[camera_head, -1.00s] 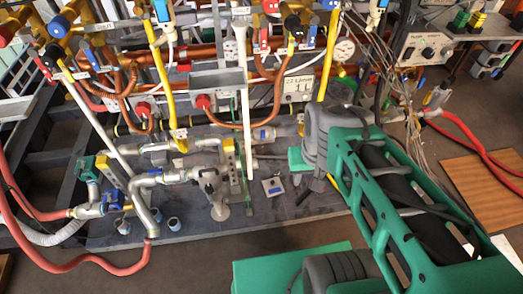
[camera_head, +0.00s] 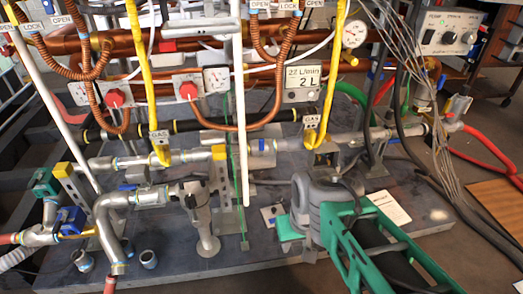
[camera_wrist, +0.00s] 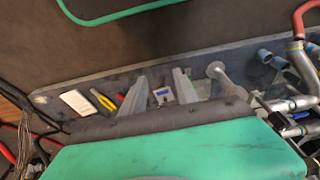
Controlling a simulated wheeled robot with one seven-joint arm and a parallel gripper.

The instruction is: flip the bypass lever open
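A heater pipe rig fills the head view, with a horizontal silver pipe (camera_head: 150,197) low at the front. A valve body (camera_head: 198,203) with a small handle sits on this pipe, above a grey stand. A blue valve handle (camera_head: 72,220) sits further left on the lower pipe. No label tells me which one is the bypass lever. My gripper (camera_wrist: 158,88) shows in the wrist view as two grey fingers, spread apart with nothing between them. They point towards the grey base plate. In the head view my green and grey arm hides the fingertips, right of the valve.
The grey base plate (camera_head: 250,250) is mostly bare at the front. White and yellow vertical pipes, copper hoses and hanging wires (camera_head: 425,130) crowd the space above.

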